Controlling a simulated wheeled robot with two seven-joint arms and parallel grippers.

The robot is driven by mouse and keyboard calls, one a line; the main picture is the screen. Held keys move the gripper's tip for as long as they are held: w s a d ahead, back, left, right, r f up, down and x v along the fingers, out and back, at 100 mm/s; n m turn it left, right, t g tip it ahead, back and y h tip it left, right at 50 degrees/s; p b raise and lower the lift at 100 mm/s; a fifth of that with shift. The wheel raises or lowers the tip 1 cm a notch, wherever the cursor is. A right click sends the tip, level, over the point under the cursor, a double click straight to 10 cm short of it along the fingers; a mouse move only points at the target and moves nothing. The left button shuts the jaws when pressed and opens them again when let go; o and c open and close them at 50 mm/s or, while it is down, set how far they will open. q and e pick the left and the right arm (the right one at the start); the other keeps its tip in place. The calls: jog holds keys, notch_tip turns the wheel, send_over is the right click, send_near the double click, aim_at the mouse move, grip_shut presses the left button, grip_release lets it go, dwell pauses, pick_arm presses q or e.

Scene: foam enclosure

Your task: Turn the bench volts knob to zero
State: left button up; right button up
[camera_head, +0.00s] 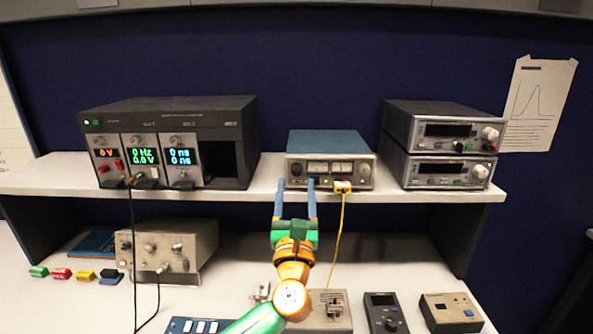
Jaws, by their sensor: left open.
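A blue-topped instrument (331,147) with lit meters stands in the middle of the shelf. A dark round knob (296,169) shows at the left of its front panel. Its labels are too small to read, so I cannot tell for sure that this is the bench volts knob. My left gripper (296,186) is open, its two blue fingers pointing up toward the panel, just below and to either side of that knob. The fingertips overlap the panel's lower edge in the picture; I cannot tell whether they touch it. My right gripper is out of view.
A yellow plug (343,187) with a hanging yellow cable sits right of my fingers. A black modular rack (220,115) stands left, two stacked grey instruments (428,173) right.

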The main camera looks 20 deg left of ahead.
aim_at(297, 172)
pick_arm(q)
jog(key=shift+w+a+r, duration=0.1)
jog(key=shift+w+r, duration=0.3)
jog(key=shift+r, duration=0.3)
jog(key=shift+w+a+r, duration=0.1)
jog(key=shift+w+r, duration=0.05)
jog(key=shift+w, duration=0.15)
jog(key=shift+w+a+f, duration=0.15)
jog(key=shift+w, duration=0.35)
jog(key=shift+w+a+f, duration=0.1)
jog(key=shift+w+a, duration=0.05)
jog(key=shift+w, duration=0.35)
jog(key=shift+s+r, duration=0.1)
jog(key=shift+s, duration=0.15)
jog(key=c, duration=0.4)
jog(key=shift+d, duration=0.1)
grip_shut()
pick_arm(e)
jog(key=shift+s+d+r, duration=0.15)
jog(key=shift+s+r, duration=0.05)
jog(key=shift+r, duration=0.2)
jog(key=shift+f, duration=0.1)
